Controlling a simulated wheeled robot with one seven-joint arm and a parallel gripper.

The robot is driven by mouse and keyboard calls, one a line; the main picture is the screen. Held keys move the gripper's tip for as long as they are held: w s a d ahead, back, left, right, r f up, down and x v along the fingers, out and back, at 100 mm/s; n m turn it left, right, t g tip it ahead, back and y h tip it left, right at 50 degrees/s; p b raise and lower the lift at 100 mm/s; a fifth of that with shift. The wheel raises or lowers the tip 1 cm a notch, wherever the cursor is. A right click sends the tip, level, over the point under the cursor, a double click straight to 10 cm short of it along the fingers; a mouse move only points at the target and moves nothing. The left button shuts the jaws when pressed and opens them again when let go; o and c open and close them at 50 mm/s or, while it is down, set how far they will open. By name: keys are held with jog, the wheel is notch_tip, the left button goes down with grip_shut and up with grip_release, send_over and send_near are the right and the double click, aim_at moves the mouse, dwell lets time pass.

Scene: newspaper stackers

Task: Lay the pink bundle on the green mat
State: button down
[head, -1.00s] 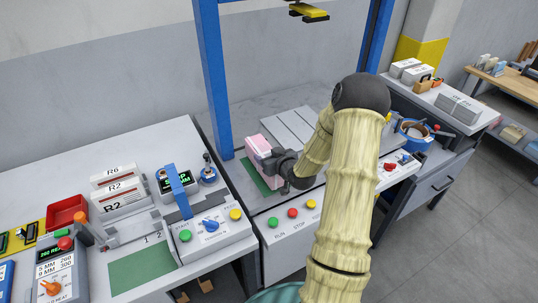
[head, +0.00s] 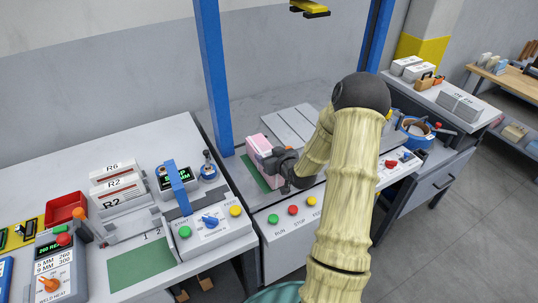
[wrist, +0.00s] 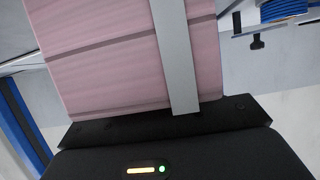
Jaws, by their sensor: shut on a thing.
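The pink bundle (head: 258,145) is in my gripper (head: 272,160) at the middle station, left of the ribbed plate. It stands over the green mat (head: 251,172), a strip of which shows to its left and below. I cannot tell whether it touches the mat. In the wrist view the bundle (wrist: 100,65) fills the upper middle, with a grey band down it, against my black gripper (wrist: 165,122). The far side of the bundle is hidden. A second green mat (head: 140,266) lies bare on the left bench.
A blue post (head: 213,80) rises just left behind the bundle. The ribbed plate (head: 292,126) lies to its right. A button panel (head: 292,218) runs along the front edge. A control box (head: 212,226) and white stacks (head: 120,190) stand on the left bench.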

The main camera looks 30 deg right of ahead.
jog(key=shift+w+f, duration=0.1)
jog(key=shift+f, duration=0.1)
jog(key=shift+c, duration=1.4)
grip_release()
jog(key=shift+f, duration=0.15)
jog(key=b+v, duration=0.5)
jog(key=v, duration=1)
jog(key=b+v, duration=0.2)
jog(key=b, duration=0.3)
jog(key=shift+s+r, duration=0.2)
